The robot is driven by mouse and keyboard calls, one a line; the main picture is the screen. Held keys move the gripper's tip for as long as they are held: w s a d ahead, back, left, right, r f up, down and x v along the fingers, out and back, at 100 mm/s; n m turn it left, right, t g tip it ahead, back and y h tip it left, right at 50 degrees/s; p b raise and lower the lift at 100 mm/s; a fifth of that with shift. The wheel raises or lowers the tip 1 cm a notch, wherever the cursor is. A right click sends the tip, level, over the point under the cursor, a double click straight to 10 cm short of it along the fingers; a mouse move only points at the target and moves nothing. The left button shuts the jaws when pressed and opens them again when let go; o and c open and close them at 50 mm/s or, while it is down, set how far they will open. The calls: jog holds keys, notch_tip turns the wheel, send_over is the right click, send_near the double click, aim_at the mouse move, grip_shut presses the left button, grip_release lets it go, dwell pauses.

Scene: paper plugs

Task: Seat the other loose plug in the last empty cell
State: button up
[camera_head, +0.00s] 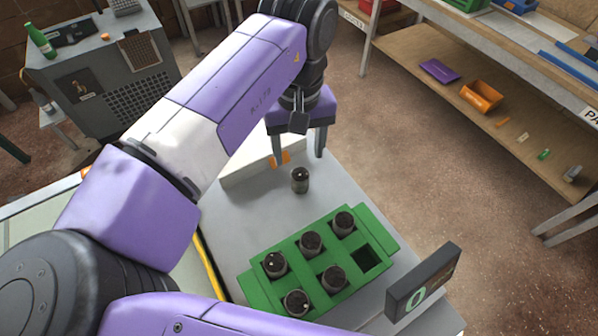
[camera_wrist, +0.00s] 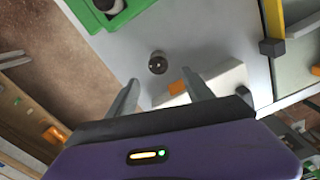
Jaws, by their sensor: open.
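A loose dark plug (camera_head: 300,180) with a paler side stands upright on the grey table, apart from the rack. It also shows in the wrist view (camera_wrist: 158,63), beyond my fingertips. The green rack (camera_head: 285,248) holds several dark plugs in its cells. Its one empty cell (camera_head: 367,257) is at the right side in the head view. In the wrist view the rack's corner (camera_wrist: 118,18) shows at the top left. My gripper (camera_head: 299,160) is open and empty, above the table just behind the loose plug. In the wrist view its fingers (camera_wrist: 163,88) are spread apart.
A white block (camera_head: 245,168) with an orange piece (camera_head: 281,157) lies beside my gripper. A dark sign (camera_head: 423,282) marked 0 stands at the rack's right. Shelving (camera_head: 490,100) is at the back right, a grey cabinet (camera_head: 85,100) at the back left.

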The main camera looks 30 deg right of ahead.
aim_at(301, 175)
jog(key=shift+s+f+p, duration=0.15)
jog(key=shift+f+p, duration=0.2)
jog(key=shift+f, duration=1.25)
jog(key=shift+s+f+p, duration=0.15)
jog(key=shift+f+p, duration=0.15)
jog(key=shift+f, duration=1.25)
grip_shut()
